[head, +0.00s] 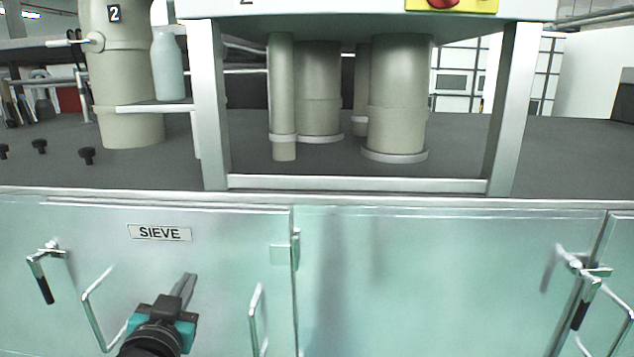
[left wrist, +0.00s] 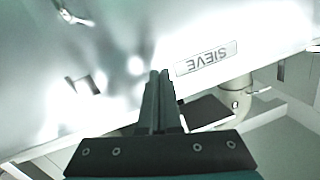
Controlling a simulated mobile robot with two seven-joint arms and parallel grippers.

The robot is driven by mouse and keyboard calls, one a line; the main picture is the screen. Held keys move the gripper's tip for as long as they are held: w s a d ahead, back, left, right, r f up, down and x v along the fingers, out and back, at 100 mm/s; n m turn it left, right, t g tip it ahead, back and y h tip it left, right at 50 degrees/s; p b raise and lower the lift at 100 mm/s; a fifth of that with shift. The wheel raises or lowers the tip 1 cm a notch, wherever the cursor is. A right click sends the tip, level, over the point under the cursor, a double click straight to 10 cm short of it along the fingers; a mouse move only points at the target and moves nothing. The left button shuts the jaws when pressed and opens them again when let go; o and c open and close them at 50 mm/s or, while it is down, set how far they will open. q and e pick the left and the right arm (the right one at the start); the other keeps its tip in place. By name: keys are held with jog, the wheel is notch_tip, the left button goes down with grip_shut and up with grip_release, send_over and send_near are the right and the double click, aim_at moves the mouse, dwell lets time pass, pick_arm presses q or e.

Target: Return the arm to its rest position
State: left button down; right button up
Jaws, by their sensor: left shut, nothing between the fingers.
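My left gripper (head: 187,285) is at the lower left of the head view, in front of the cabinet door labelled SIEVE (head: 160,233). Its fingers are together and nothing is between them. In the left wrist view the shut fingers (left wrist: 158,85) point toward the pale metal door, with the SIEVE label (left wrist: 206,58) upside down just right of the tips. Whether the tips touch the door cannot be told. My right gripper is in neither view.
Bar handles (head: 97,310) (head: 257,318) stand out from the door on both sides of the left gripper. Latch handles (head: 45,272) (head: 582,290) sit at far left and right. Above are a grey worktop (head: 460,150), a metal frame (head: 355,185) and beige cylinders (head: 398,100).

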pick_arm(q)
jog(key=s+d+f+g+h, duration=0.1)
jog(key=s+d+f+g, duration=0.2)
jog(key=s+f+g, duration=0.7)
jog(key=s+d+f+g+h, duration=0.1)
jog(key=s+d+f+g, duration=0.15)
jog(key=s+f, duration=1.35)
jog(key=s+f+g+b, duration=0.3)
jog(key=f+b, duration=0.7)
jog(key=f, duration=1.9)
jog(key=s+a+f+b, duration=0.1)
jog(key=s+f+b, duration=0.3)
jog(key=s+f, duration=0.4)
jog(key=s+a+f+b, duration=0.2)
jog(key=s+f+b, duration=0.2)
jog(key=s+f, duration=0.4)
notch_tip(320, 180, down, 5)
jog(key=shift+s+f+m, duration=0.1)
jog(key=shift+s+m, duration=0.05)
jog(key=shift+m, duration=0.15)
